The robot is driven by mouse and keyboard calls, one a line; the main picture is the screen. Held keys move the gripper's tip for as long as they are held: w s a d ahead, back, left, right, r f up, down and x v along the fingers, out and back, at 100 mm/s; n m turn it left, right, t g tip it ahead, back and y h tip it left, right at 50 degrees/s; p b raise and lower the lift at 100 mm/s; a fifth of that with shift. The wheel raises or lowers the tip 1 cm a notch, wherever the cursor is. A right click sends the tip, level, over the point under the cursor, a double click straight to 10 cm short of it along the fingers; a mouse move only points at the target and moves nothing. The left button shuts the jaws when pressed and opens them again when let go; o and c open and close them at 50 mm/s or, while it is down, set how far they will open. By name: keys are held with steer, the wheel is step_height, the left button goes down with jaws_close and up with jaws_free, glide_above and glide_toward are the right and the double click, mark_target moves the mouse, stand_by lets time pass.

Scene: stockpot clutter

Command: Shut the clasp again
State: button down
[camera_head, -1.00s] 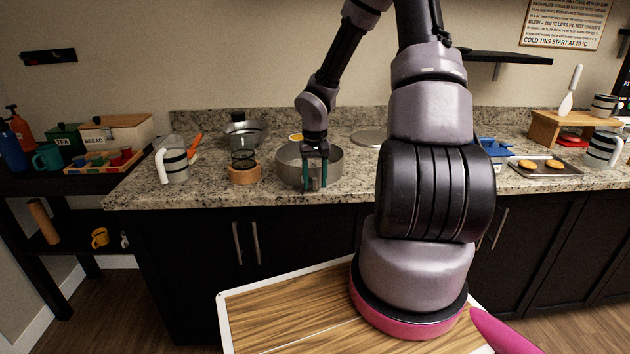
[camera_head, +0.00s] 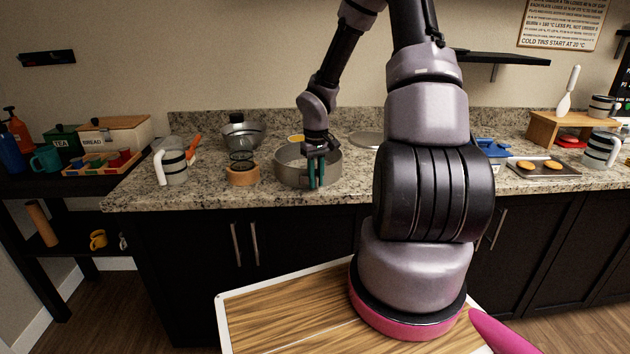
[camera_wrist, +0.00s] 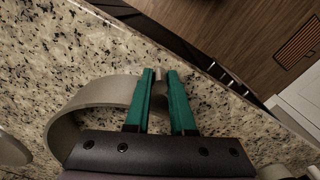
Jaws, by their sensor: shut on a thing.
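A round grey metal pan ring (camera_head: 290,175) stands near the counter's front edge in the head view. Its curved wall (camera_wrist: 75,115) also shows in the wrist view and runs to between my fingers. My gripper (camera_head: 316,186) points down at the ring's front right side. In the wrist view my gripper's green fingers (camera_wrist: 160,74) are close together on a small grey piece at the ring's wall, which looks like the clasp (camera_wrist: 160,93). The fingers hide most of it, so I cannot tell whether the clasp lever is open or shut.
A pot (camera_head: 242,132) stands behind. A baking tray (camera_head: 542,168) lies to the right. The counter's front edge is close to the ring.

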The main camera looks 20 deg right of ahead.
steer(key=c, duration=0.8)
jaws_free()
steer(key=shift+o, duration=0.2)
step_height(320, 180, up, 11)
steer(key=shift+f, duration=0.1)
